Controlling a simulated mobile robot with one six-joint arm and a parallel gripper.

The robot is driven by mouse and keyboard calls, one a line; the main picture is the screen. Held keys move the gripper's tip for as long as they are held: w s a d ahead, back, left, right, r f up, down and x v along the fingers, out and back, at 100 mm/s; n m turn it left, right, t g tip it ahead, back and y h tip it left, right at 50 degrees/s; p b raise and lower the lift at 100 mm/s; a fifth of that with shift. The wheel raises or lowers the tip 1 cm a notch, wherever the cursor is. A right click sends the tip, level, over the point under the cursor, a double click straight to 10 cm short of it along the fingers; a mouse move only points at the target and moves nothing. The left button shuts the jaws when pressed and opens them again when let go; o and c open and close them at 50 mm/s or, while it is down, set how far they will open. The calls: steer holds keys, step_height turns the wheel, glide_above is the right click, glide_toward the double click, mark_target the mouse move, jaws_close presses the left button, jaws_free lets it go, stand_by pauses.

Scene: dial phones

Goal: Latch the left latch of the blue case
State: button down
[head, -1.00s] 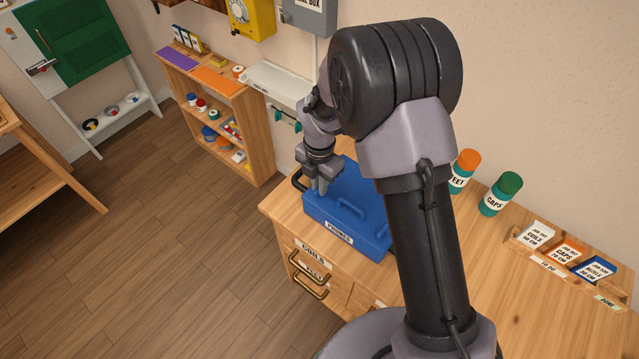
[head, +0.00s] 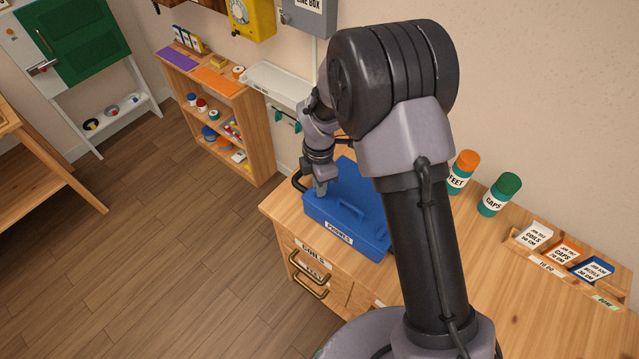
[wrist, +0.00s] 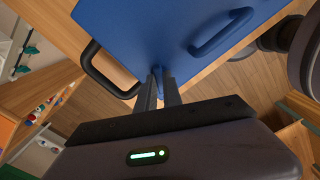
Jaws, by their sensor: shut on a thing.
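The blue case (head: 372,235) stands closed on the wooden bench, with a "PHONES" label on its front. A blue loop handle (wrist: 222,32) is on its top. My gripper (wrist: 160,74) is at the left part of the case, with its fingertips close together at the blue edge in the wrist view. A small blue piece, seemingly the left latch (wrist: 158,71), shows between the fingertips, mostly hidden by them. In the head view my gripper (head: 320,190) reaches down onto the left end of the case. Whether the latch is fastened cannot be told.
A black handle (wrist: 100,72) sticks out beside the case, close to my fingers. Orange-capped (head: 462,172) and green-capped (head: 500,194) jars stand right of my arm. A box-holding tray (head: 545,256) lies farther right. The bench front between case and tray is mostly clear.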

steer(key=m, duration=0.6)
steer(key=m+b, duration=0.1)
steer(key=m, duration=0.5)
stand_by(0.6)
steer(key=c, duration=1.5)
jaws_free()
step_height(320, 180, up, 18)
steer(key=p, duration=0.4)
steer(key=shift+f+p, duration=0.25)
steer(key=shift+p, duration=0.15)
